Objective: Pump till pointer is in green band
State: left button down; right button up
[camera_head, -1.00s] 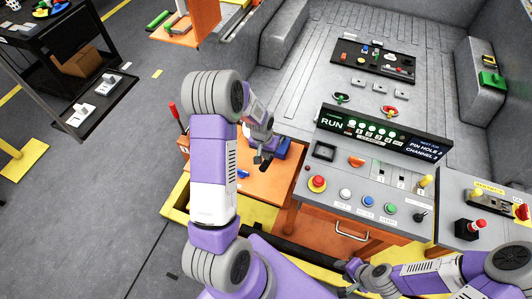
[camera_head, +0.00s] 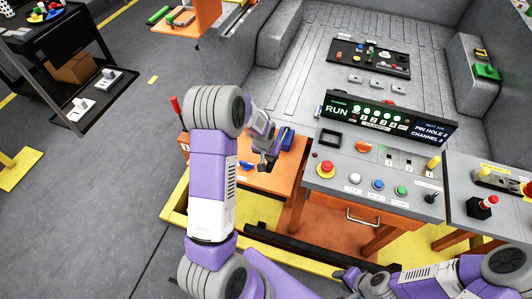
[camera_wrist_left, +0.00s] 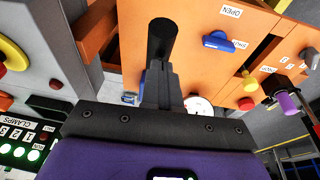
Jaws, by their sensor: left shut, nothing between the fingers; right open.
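My left gripper (camera_head: 267,164) hangs over the orange bench (camera_head: 262,183) in the head view. In the left wrist view its fingers (camera_wrist_left: 163,88) are shut and empty. A black cylindrical grip (camera_wrist_left: 162,38), apparently the pump handle, shows just beyond the fingertips; I cannot tell whether they touch it. A white round dial (camera_wrist_left: 199,106), probably the gauge, is partly hidden behind my gripper; its pointer and green band cannot be read. A blue handle (camera_wrist_left: 220,42) sits near the OPEN label; it also shows in the head view (camera_head: 245,165). My right gripper (camera_head: 345,279) is low in the head view.
The grey console (camera_head: 360,175) with a red button (camera_head: 326,168) and several other controls stands right of the bench. A red-handled lever (camera_head: 176,108) rises left of the bench. A yellow rail (camera_head: 175,208) runs below. Grey floor lies open at left.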

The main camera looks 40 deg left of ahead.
pick_arm(q)
notch_tip(320, 180, down, 8)
jog(key=s+d+b, duration=0.1)
jog(key=s+b, duration=0.1)
jog(key=b, duration=0.3)
jog(key=shift+s, duration=0.3)
pick_arm(e)
jog(key=shift+s+f, duration=0.15)
jog(key=shift+f, duration=1.35)
jog(key=shift+s+f, duration=0.1)
jog(key=shift+f, duration=1.35)
jog(key=shift+d, duration=0.1)
pick_arm(q)
jog(key=r+p, duration=0.1)
jog(key=r, duration=0.1)
jog(key=r+p, duration=0.1)
jog(key=r, duration=0.1)
jog(key=a+r+p, duration=0.1)
jog(key=r, duration=0.1)
jog(key=shift+r, duration=0.15)
jog(key=s+d+r+p, duration=0.1)
jog(key=s+r, duration=0.3)
jog(key=r, duration=0.3)
jog(key=shift+s, duration=0.35)
pick_arm(e)
jog(key=r, duration=0.4)
jog(key=shift+w+a+r, duration=0.2)
jog(key=shift+r, duration=0.1)
